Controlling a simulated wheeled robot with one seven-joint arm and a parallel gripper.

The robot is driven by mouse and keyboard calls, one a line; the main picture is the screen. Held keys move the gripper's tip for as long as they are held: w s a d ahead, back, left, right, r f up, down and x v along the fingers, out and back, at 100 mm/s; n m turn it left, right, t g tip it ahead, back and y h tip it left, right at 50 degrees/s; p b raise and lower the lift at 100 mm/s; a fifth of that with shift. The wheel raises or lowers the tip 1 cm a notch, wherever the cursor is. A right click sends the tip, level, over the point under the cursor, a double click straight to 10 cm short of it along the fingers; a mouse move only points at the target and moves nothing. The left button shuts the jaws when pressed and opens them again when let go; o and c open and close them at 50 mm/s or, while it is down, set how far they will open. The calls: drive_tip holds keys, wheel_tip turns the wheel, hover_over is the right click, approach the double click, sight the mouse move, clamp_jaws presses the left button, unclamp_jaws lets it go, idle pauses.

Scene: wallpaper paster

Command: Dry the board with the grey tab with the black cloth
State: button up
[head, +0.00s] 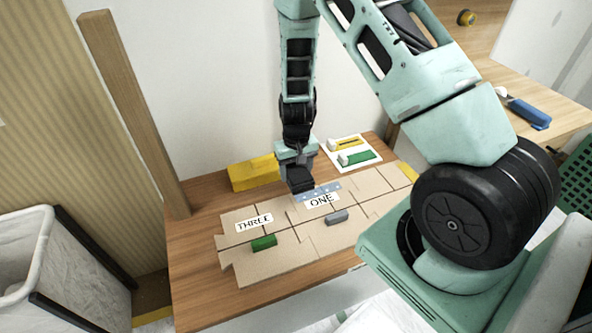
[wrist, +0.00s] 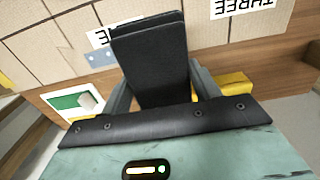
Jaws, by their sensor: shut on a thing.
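My gripper (head: 297,160) is shut on the black cloth (head: 300,183), a folded dark pad that also shows between the fingers in the wrist view (wrist: 152,65). It is over the back edge of the board marked ONE (head: 352,208), just left of a pale-blue dotted patch (head: 322,191). Whether the cloth touches the board I cannot tell. The grey tab (head: 338,215) is on the front part of that board. The board marked THREE (head: 284,258), with the green tab (head: 263,243), lies to its left. In the wrist view the cloth partly hides the ONE label (wrist: 103,37).
A yellow block (head: 251,173) stands at the table's back, left of my gripper. A wooden post (head: 130,105) rises at the left, near a bin (head: 25,245). The wooden table (head: 190,260) is bare at front left.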

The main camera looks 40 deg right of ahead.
drive_tip(key=shift+f+b, duration=2.15)
drive_tip(key=shift+f, duration=1.1)
